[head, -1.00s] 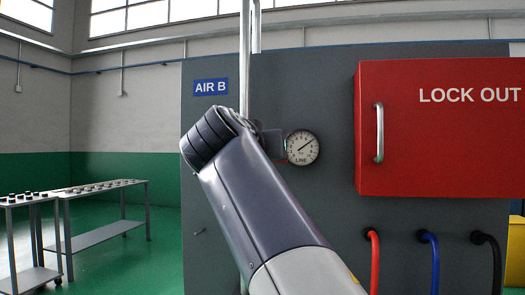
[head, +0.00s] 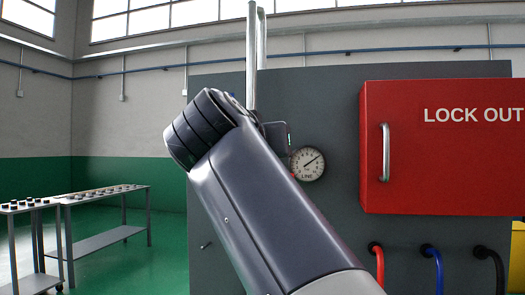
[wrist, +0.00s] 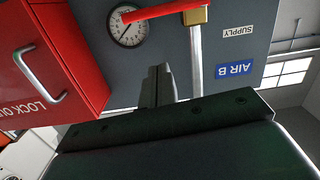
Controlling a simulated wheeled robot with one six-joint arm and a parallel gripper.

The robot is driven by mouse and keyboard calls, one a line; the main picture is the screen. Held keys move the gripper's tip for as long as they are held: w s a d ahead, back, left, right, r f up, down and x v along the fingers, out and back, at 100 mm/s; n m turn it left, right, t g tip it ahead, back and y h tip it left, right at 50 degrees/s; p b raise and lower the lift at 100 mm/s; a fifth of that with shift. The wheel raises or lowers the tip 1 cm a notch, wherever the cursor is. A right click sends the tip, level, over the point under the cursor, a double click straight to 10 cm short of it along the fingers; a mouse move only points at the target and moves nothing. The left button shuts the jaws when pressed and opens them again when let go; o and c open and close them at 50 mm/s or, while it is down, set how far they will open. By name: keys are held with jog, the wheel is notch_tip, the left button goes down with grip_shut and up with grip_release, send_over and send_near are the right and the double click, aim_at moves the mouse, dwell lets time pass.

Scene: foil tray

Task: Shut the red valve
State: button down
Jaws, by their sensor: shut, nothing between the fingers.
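The red valve's lever (wrist: 165,10) shows at the top of the wrist view, by a brass body (wrist: 196,16) on a pale vertical pipe (wrist: 195,60). The lever runs across the pipe's line in this view, its left end over the gauge's edge. My gripper (wrist: 159,70) is shut and empty, its fingers below the lever in the picture and apart from it. In the head view my arm hides the valve; the pipe (head: 251,60) rises above it. The LINE gauge (head: 307,163) is right of my arm, and also in the wrist view (wrist: 128,26).
A red LOCK OUT box (head: 440,150) with a metal handle (head: 384,152) projects from the grey panel (head: 330,110) on the right. Red (head: 378,262), blue (head: 434,265) and black hoses (head: 490,262) hang below it. A bench (head: 105,195) stands far left, with open floor before it.

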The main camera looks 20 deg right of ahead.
jog(key=shift+v, duration=2.45)
jog(key=shift+w+d, duration=0.1)
jog(key=shift+w, duration=0.05)
jog(key=w+d+n+p, duration=0.2)
jog(key=w+n+p, duration=0.7)
jog(key=w+p, duration=0.1)
jog(key=shift+w+d+r+h+p, duration=0.2)
jog(key=shift+w+h+p, duration=0.15)
jog(key=shift+w, duration=0.25)
jog(key=shift+f, duration=0.1)
